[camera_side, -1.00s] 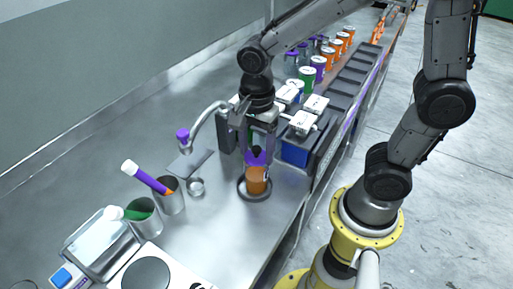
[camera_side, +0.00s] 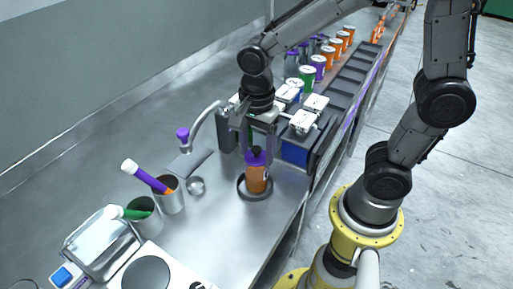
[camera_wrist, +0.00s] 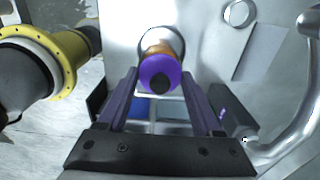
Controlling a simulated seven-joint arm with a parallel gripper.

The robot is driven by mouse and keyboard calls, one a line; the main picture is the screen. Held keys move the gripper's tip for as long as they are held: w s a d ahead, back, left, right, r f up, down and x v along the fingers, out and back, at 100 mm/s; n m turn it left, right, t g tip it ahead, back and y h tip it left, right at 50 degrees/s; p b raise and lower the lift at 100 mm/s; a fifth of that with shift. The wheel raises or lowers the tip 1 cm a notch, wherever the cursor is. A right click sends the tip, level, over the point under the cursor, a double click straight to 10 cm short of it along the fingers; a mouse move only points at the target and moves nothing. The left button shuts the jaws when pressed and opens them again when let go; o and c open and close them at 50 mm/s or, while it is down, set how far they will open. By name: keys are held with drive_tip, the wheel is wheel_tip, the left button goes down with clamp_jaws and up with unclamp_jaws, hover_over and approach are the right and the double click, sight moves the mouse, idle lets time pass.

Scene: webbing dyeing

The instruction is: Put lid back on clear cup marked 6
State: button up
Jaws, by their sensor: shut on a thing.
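The clear cup (camera_side: 257,180) with orange contents stands upright on a dark round ring (camera_side: 243,193) near the bench's front edge. A small pale mark shows on its side, but I cannot read a number. The purple lid (camera_side: 256,158) with a black knob is right over the cup's mouth and lined up with it; I cannot tell if it is fully seated. My gripper (camera_side: 257,150) points down and is shut on the lid. In the wrist view the lid (camera_wrist: 160,72) lies between my fingertips and covers most of the cup (camera_wrist: 158,48).
A curved tap-like pipe (camera_side: 205,117) stands left of my gripper. White-topped boxes (camera_side: 304,122) and a row of lidded cups (camera_side: 318,64) stand behind.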

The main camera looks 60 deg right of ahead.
drive_tip(key=o, duration=1.4)
drive_tip(key=shift+r, duration=3.5)
clamp_jaws()
drive_tip(key=shift+f, duration=0.95)
